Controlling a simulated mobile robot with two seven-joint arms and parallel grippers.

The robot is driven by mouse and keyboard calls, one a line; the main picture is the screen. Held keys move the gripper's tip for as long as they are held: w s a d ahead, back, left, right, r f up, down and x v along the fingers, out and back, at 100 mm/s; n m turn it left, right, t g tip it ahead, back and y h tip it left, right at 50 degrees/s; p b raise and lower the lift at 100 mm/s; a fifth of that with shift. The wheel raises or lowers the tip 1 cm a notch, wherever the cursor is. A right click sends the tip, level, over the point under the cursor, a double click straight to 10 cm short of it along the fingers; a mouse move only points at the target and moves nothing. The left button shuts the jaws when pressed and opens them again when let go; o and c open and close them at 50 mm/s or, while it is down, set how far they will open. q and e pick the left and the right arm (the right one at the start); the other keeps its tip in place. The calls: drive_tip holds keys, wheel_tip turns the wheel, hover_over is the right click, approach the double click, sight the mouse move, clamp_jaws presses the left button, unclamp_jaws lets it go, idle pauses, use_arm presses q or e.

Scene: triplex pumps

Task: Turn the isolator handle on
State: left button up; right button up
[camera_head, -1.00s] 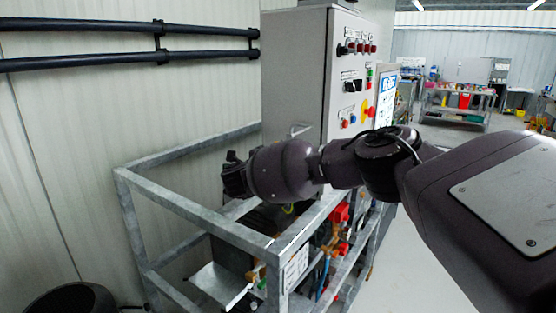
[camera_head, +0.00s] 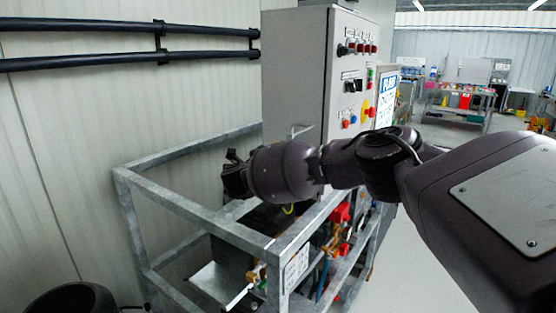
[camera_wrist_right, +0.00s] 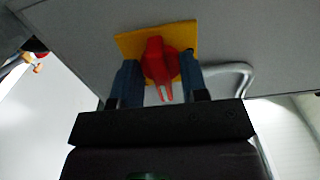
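The isolator handle (camera_wrist_right: 158,62) is red and sits on a yellow plate (camera_wrist_right: 128,43) on a grey panel in the right wrist view. My right gripper (camera_wrist_right: 161,78) has its blue fingers on either side of the handle, with a gap between them. Whether either finger touches the handle is unclear. In the head view, my right gripper (camera_head: 236,174) is dark and lies left of the grey control cabinet (camera_head: 295,75), above the metal frame. I cannot make out the gripped-around handle in the head view, where my arm covers the lower cabinet. My left gripper is not in view.
A galvanised metal frame (camera_head: 190,208) surrounds pump parts below my right arm. The cabinet front carries several knobs and buttons (camera_head: 358,47). Black pipes (camera_head: 90,60) run along the left wall. A workbench (camera_head: 455,112) stands far behind, with open floor before it.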

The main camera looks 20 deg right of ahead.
drive_tip(key=v, duration=1)
drive_tip(key=shift+s+a+p, duration=0.3)
